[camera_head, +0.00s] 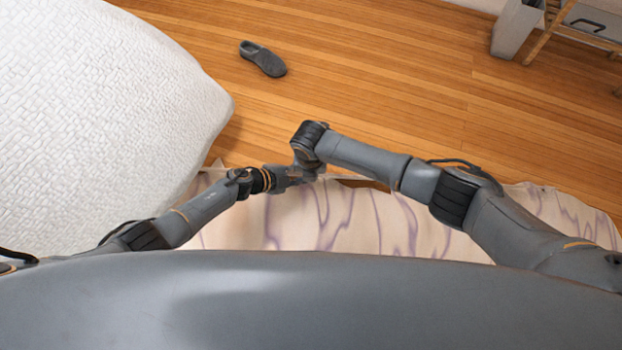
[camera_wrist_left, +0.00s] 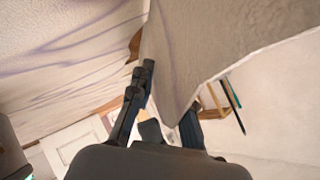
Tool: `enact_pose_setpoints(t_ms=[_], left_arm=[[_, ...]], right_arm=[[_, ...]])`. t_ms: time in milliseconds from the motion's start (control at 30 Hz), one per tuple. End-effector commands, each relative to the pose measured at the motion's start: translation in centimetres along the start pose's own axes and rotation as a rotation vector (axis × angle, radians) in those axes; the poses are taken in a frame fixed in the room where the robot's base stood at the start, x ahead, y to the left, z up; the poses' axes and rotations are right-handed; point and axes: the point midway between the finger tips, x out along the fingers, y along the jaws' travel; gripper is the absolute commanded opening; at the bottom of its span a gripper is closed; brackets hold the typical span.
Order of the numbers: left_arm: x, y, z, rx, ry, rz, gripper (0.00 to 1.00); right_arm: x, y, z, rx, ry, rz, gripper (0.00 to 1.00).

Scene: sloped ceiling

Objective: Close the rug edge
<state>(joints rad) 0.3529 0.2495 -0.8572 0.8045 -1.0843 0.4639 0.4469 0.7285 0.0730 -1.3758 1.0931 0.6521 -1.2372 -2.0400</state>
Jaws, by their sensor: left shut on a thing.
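The rug (camera_head: 290,222) is cream with wavy purple lines and lies on the wooden floor. Its far edge is uneven and partly hidden under my arms. My left gripper (camera_head: 293,178) is at that edge, near the rug's left end. In the left wrist view, a raised flap of the rug (camera_wrist_left: 205,50) narrows down between the fingers of my left gripper (camera_wrist_left: 163,105), which is shut on it. My right arm reaches in from the right, and its wrist is right beside the left gripper. The right gripper's fingers (camera_head: 303,172) are too overlapped to make out.
A bed with a white quilted cover (camera_head: 90,110) stands at the left, close to my left arm. A dark shoe (camera_head: 263,58) lies on the floor beyond the rug. A grey bin (camera_head: 516,28) and wooden furniture (camera_head: 548,30) stand at the far right. The floor between is clear.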

Motion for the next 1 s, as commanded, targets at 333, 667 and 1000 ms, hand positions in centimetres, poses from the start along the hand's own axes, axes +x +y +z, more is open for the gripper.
enact_pose_setpoints(t_ms=[333, 667, 1000], left_arm=[[0.2, -0.1, -0.4, 0.009, 0.006, -0.001, 0.28], [-0.6, 0.2, 0.0, 0.008, 0.001, 0.005, 0.28], [-5.8, 0.3, 0.0, 0.010, 0.003, 0.008, 0.28]], right_arm=[[-0.2, -0.2, 0.7, 0.003, -0.015, 0.000, 0.00], [-0.2, -0.1, 0.6, 0.003, -0.013, 0.000, 0.00], [-0.3, -0.1, 0.7, 0.003, -0.015, 0.002, 0.00]])
